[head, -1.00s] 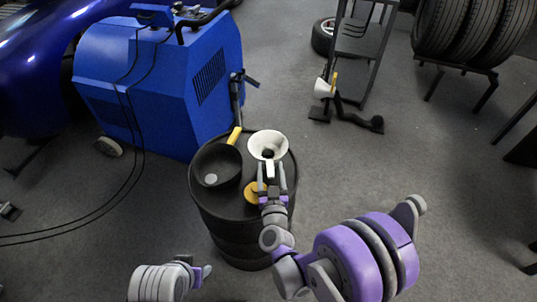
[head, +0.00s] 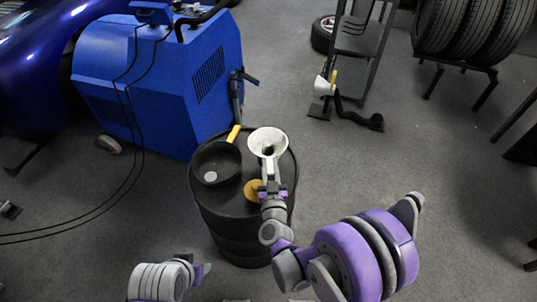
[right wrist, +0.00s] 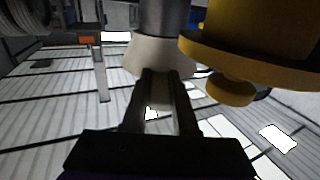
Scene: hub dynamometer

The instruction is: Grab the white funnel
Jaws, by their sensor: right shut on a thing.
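The white funnel (head: 267,135) is at the far right part of the black drum's top (head: 283,178), its wide mouth facing up. My right gripper (head: 269,168) is on its near side, with the fingers closed together at the funnel. In the right wrist view the funnel (right wrist: 150,55) is pale and sits at the fingertips (right wrist: 160,80), its narrow part between the fingers. I cannot tell whether it still touches the drum.
A black funnel-like pan (head: 215,165) with a yellow handle stands left on the drum. A yellow object (head: 252,190) lies close beside my right gripper. A blue machine (head: 165,85) stands behind left. A small white cone-shaped thing (head: 323,86) is by the rack.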

